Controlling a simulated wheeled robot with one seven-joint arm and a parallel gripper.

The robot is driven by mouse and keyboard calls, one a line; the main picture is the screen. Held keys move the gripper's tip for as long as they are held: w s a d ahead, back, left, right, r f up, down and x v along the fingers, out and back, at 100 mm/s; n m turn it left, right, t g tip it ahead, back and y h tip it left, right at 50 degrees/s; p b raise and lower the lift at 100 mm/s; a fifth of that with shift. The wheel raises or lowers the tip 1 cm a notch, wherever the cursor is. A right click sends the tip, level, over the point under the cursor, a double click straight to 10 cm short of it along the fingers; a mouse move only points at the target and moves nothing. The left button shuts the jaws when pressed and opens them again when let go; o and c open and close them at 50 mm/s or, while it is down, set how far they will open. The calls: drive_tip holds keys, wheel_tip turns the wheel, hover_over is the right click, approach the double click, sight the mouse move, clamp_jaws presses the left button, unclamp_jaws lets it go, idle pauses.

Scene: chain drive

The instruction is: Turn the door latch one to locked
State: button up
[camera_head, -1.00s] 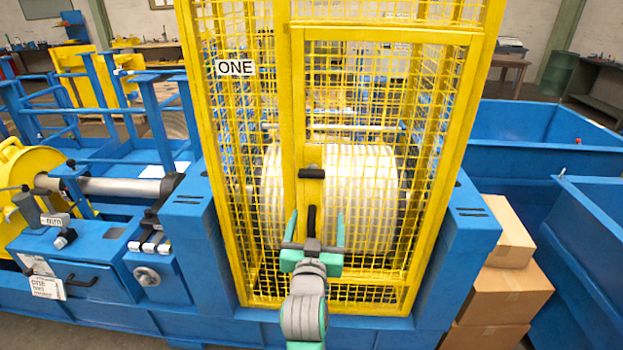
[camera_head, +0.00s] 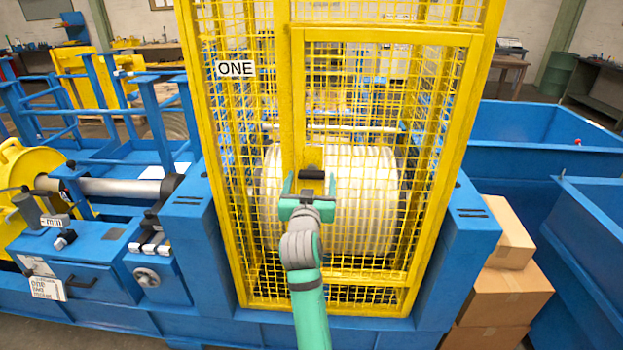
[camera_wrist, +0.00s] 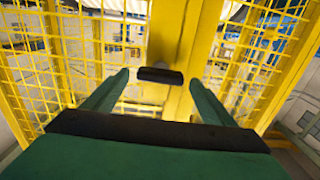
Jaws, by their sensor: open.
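The door latch is a short black bar (camera_head: 312,174) lying level on a yellow plate of the yellow mesh cage door, below and right of the sign ONE (camera_head: 235,69). It also shows in the wrist view (camera_wrist: 160,75), between and beyond the fingertips. My gripper (camera_head: 309,184) is open, its two green fingers pointing at the latch, one on each side of it. In the wrist view the fingers (camera_wrist: 160,83) are spread apart with nothing held. I cannot tell whether either finger touches the latch. The black door handle below it is hidden behind my gripper.
The yellow mesh cage (camera_head: 463,130) encloses a large pale drum (camera_head: 365,200). A blue machine with a control panel (camera_head: 65,275) stands to the left. Cardboard boxes (camera_head: 505,295) and blue bins (camera_head: 590,215) stand to the right.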

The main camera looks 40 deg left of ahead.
drive_tip(key=shift+w+a, duration=0.35)
drive_tip(key=shift+w, duration=0.15)
drive_tip(key=c, duration=1.1)
drive_tip(key=shift+o, duration=0.2)
